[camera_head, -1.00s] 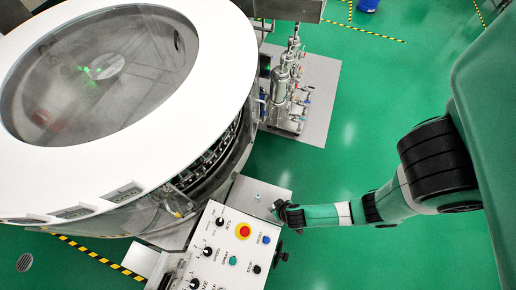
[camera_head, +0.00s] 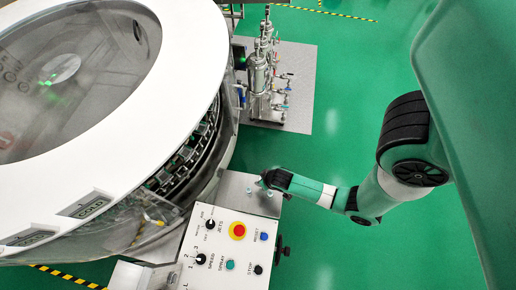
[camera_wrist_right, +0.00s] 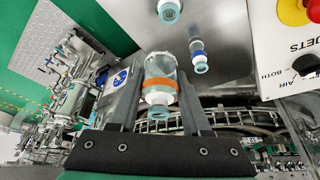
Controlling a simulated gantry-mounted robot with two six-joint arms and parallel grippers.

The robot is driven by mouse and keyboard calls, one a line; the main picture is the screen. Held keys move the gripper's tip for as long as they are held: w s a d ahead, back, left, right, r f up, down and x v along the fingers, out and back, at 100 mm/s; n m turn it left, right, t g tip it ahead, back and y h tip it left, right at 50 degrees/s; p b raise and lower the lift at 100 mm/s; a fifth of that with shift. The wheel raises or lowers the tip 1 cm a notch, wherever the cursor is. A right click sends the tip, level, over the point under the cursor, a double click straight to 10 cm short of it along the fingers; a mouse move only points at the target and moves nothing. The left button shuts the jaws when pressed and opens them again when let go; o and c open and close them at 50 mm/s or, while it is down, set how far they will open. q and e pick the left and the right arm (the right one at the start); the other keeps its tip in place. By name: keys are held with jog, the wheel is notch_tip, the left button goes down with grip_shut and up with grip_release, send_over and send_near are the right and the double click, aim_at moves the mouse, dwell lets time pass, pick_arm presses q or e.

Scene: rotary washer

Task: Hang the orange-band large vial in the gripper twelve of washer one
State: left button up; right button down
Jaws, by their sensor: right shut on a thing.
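My right gripper (camera_head: 265,182) is over the small steel shelf beside the control panel in the head view. In the right wrist view, its fingers (camera_wrist_right: 160,98) are shut on the orange-band large vial (camera_wrist_right: 160,68), a clear vial with an orange band and a pale cap-like end toward the palm. Washer one appears to be the big round machine (camera_head: 165,118) at left, with a white ring lid and a row of grippers (camera_head: 185,160) under its rim. My left gripper is not in view.
The control panel (camera_head: 225,250) with a red button is close by. Metal filter housings (camera_head: 260,75) stand at the back. Green floor is open at right.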

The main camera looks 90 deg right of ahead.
jog(key=d+f, duration=0.1)
jog(key=w+d+f, duration=0.1)
jog(key=f, duration=0.1)
jog(key=shift+w+f+b, duration=0.1)
jog(key=shift+f+b, duration=0.05)
jog(key=shift+b, duration=0.15)
jog(key=shift+w+d+f, duration=0.1)
jog(key=shift+d+f, duration=0.05)
jog(key=shift+f, duration=0.05)
jog(key=shift+w+d+f, duration=0.1)
jog(key=shift+d+f, duration=0.1)
jog(key=shift+f, duration=0.1)
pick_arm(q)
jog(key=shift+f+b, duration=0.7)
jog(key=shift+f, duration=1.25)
pick_arm(e)
jog(key=shift+f, duration=1.45)
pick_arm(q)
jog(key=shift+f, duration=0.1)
pick_arm(e)
jog(key=shift+f, duration=0.1)
jog(key=shift+c, duration=1.8)
grip_release()
